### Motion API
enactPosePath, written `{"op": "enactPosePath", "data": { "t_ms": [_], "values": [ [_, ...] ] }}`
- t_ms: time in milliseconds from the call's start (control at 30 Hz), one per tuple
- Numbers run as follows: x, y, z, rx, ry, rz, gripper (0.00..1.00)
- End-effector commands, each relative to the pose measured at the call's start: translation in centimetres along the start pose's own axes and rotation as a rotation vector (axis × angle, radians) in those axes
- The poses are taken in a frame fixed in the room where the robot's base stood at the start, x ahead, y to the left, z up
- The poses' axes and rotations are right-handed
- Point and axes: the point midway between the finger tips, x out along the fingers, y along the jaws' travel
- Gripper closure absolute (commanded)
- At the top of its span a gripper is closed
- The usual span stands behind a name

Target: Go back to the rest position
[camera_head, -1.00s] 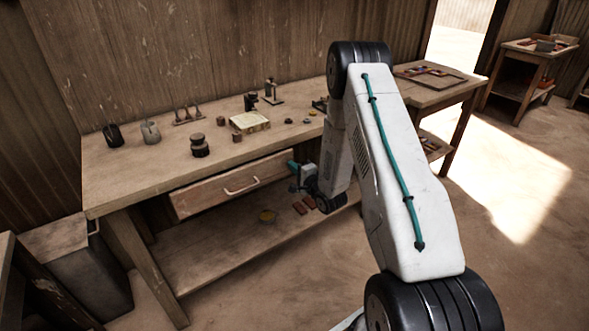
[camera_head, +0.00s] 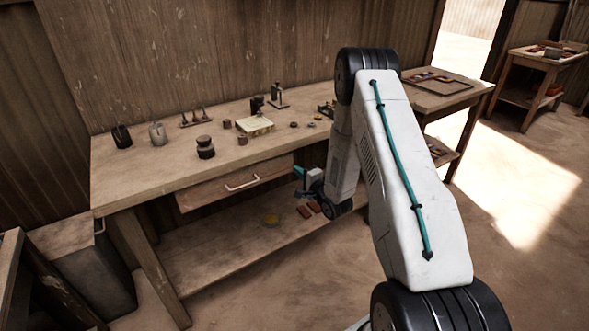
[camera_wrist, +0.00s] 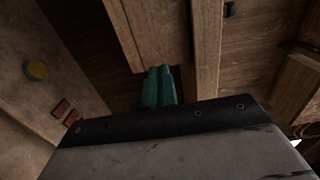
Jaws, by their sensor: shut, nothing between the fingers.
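My gripper (camera_head: 299,181) has teal fingers and hangs in front of the wooden workbench (camera_head: 110,182), below the level of its top. It is just right of the drawer (camera_head: 205,194), which has a pale handle (camera_head: 242,182), and apart from that handle. In the wrist view my gripper (camera_wrist: 158,86) has its two fingers side by side, shut and empty. A wooden panel (camera_wrist: 150,35) lies beyond them in that view. My arm is bent down from a raised elbow, which hides part of the bench's right end.
Jars (camera_head: 205,148), a pale block (camera_head: 257,125) and small tools stand on the bench top. The lower shelf (camera_head: 210,262) holds a yellow item (camera_head: 271,219) and reddish tiles (camera_head: 309,210). A bin (camera_head: 88,265) stands at left. A side table (camera_head: 440,98) is behind my arm. Open floor lies right.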

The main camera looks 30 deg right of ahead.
Motion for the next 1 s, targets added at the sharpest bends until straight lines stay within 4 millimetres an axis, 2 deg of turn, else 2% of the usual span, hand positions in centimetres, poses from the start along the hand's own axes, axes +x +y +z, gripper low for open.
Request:
{"op": "enactPosePath", "data": {
  "t_ms": [33,200,400,567,767,867,967,1000],
  "values": [
    [-1.5,0.1,-0.2,0.002,0.004,0.003,1.0],
    [-5.2,0.1,0.3,0.003,-0.001,0.003,1.0],
    [-8.2,0.1,0.3,0.002,-0.001,0.002,1.0],
    [-9.1,0.1,0.4,0.001,-0.004,0.002,1.0],
    [-9.2,0.1,0.4,-0.011,-0.004,0.002,1.0],
    [-9.2,1.5,0.4,-0.083,-0.007,0.069,1.0],
    [-10.0,5.0,0.2,-0.192,-0.011,0.245,1.0],
    [-10.8,7.0,0.2,-0.243,-0.02,0.343,1.0]
  ]
}}
